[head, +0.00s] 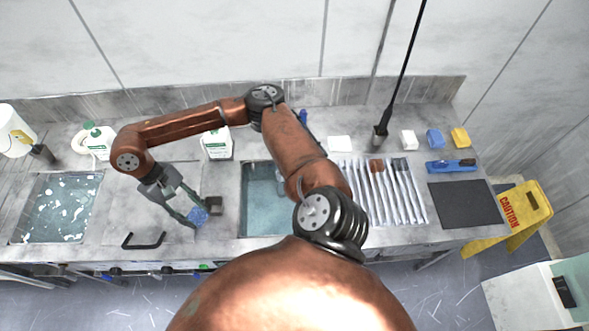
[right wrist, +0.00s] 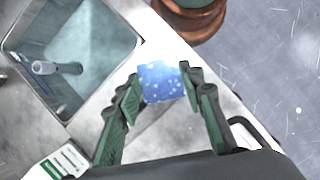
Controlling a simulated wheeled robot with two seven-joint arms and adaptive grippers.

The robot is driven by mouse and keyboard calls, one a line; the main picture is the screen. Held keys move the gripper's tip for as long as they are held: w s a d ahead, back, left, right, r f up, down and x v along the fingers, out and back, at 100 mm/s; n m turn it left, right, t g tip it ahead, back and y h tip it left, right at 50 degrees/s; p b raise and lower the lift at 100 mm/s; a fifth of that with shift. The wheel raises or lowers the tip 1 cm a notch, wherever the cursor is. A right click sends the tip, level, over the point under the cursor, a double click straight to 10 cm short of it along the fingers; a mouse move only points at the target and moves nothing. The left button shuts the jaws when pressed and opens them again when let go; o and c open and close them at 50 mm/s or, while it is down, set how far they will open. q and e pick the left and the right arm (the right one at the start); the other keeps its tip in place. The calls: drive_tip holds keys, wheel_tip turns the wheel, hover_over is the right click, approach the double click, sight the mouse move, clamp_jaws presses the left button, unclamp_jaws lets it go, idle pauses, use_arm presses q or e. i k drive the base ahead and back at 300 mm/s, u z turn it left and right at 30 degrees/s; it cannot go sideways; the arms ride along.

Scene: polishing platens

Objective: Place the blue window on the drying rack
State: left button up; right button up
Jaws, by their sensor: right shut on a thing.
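The blue window (head: 198,216) is a small speckled blue square near the counter's front edge, left of the middle basin. My right gripper (head: 189,207) is shut on it. In the right wrist view the blue window (right wrist: 160,83) sits between the two green fingertips. In the head view a small dark block (head: 214,204) stands just right of it. A white slatted rack (head: 385,195), which looks like the drying rack, lies on the counter right of my arm, which hides part of its left side. Brown and dark pieces show at its back. My left gripper is not in view.
A water basin (head: 262,205) lies between the window and the rack, partly behind my arm. A sudsy basin (head: 58,208) is at far left. A black handle (head: 143,242) is near the front edge. A dark mat (head: 464,204) and sponges (head: 435,138) are right of the rack.

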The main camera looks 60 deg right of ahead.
sight(385, 207)
drive_tip(key=k, duration=0.95)
drive_tip(key=z, duration=1.45)
drive_tip(key=i, duration=0.5)
drive_tip(key=z, duration=0.1)
